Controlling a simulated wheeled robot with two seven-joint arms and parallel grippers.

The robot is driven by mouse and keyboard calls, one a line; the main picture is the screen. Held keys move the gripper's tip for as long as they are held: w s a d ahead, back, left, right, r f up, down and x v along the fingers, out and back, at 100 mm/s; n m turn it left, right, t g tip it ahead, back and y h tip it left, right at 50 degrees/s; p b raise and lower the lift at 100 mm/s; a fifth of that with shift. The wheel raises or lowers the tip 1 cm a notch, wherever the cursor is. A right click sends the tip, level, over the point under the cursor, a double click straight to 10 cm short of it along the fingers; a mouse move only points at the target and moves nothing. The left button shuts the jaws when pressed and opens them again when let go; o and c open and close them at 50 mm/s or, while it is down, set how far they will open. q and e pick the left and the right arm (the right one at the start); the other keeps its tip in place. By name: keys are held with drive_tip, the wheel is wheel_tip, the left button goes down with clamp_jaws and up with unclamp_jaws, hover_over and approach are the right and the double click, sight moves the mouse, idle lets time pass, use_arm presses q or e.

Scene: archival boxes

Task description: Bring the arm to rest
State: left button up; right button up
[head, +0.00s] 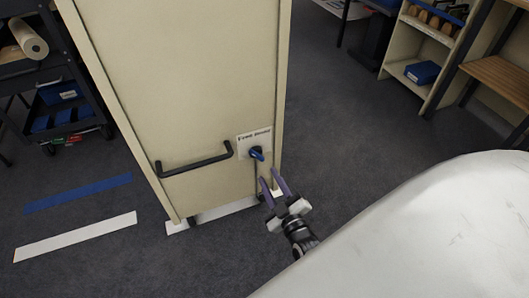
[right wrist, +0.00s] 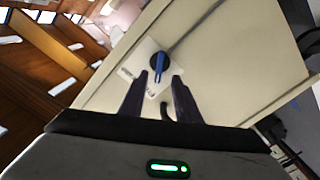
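My right gripper (head: 271,182) is open and empty in front of the lower right part of a cream cabinet panel (head: 180,80). Its two fingers also show in the right wrist view (right wrist: 158,92), spread apart. A blue turn handle (head: 257,153) on a white labelled plate (head: 250,140) sits just beyond the fingertips, apart from them. The blue handle also shows in the right wrist view (right wrist: 159,65), past the gap between the fingers. My left gripper is not in view.
A black bar handle (head: 195,163) sticks out from the panel to the left of the plate. A dark cart (head: 60,95) stands at the left, and shelves (head: 430,50) at the upper right. Blue (head: 80,192) and white (head: 75,236) strips mark the floor. Grey carpet is clear between.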

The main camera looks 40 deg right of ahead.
drive_tip(key=shift+v, duration=1.2)
drive_tip(key=shift+a, duration=0.1)
